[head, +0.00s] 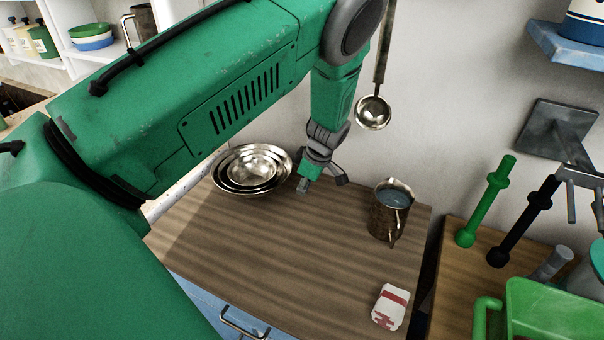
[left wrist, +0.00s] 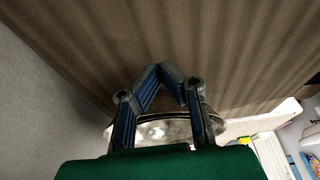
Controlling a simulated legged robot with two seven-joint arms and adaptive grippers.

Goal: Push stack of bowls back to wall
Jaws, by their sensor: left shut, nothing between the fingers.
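The stack of bowls (head: 227,184) is several nested shiny metal bowls, upright on the wooden top (head: 300,250) near its back left part, close to the wall. My left gripper (head: 318,182) points down just right of the stack, low over the wood. In the left wrist view, its fingers (left wrist: 168,72) come together at the tips with nothing between them. Part of the shiny bowls (left wrist: 160,132) shows behind the fingers there, partly hidden by the gripper. I cannot tell whether the gripper touches the bowls. My right gripper is not in view.
A metal jug (head: 388,217) with bluish liquid stands right of the gripper. A ladle (head: 373,112) hangs on the wall (head: 450,80). A white and red packet (head: 390,306) lies at the front right. Green and black handled tools (head: 485,205) stand farther right. The middle front of the wood is clear.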

